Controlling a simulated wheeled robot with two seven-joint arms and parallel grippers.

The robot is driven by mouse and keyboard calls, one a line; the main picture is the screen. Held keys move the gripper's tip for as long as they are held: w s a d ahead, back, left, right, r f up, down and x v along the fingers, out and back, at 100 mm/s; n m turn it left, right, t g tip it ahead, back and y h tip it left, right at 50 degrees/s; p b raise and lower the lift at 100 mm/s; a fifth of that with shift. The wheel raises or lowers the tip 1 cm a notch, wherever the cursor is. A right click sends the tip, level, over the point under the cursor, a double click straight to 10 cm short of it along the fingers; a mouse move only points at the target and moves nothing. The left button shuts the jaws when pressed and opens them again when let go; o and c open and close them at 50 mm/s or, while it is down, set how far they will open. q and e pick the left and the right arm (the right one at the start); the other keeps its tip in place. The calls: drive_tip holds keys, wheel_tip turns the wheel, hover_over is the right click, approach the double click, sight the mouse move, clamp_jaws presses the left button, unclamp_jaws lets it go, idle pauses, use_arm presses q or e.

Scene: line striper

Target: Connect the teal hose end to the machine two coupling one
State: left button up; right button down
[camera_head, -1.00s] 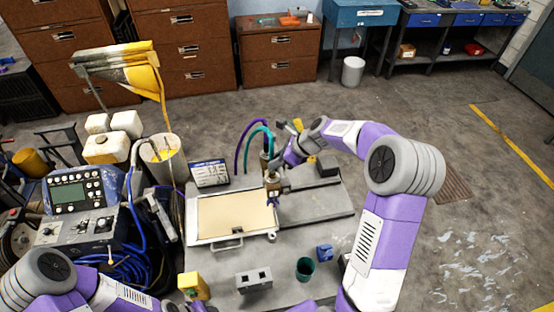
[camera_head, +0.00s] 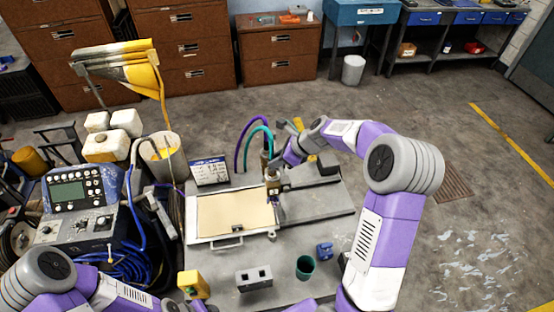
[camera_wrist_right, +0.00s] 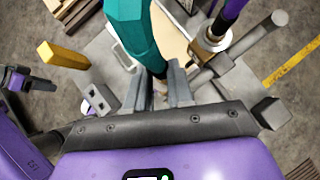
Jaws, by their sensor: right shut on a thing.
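The teal hose (camera_head: 262,130) arcs up from the back of the work table beside a purple hose (camera_head: 239,150). In the right wrist view, the teal hose end (camera_wrist_right: 132,28) is held between the fingertips of my right gripper (camera_wrist_right: 157,92), which is shut on it. A brass fitting (camera_wrist_right: 208,40) with the purple hose (camera_wrist_right: 232,12) above it is just right of the teal end, apart from it. Which coupling is number one cannot be told. The tip of the teal end is partly hidden by the fingers. My left arm shows at the lower left; its fingertips are unclear.
A tan panel in a light frame (camera_head: 190,222) lies on the table (camera_head: 225,275). A grey two-holed block (camera_head: 254,278), dark green cup (camera_head: 305,267), blue piece (camera_head: 324,250) and yellow block (camera_head: 193,283) stand in front. A control console (camera_head: 75,195) is at left.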

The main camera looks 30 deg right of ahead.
drive_tip(key=shift+f+b, duration=0.5)
drive_tip(key=shift+f, duration=0.35)
drive_tip(key=c, duration=0.6)
unclamp_jaws()
drive_tip(key=shift+r, duration=0.1)
drive_tip(key=shift+p+v, duration=1)
drive_tip(key=shift+v, duration=2.5)
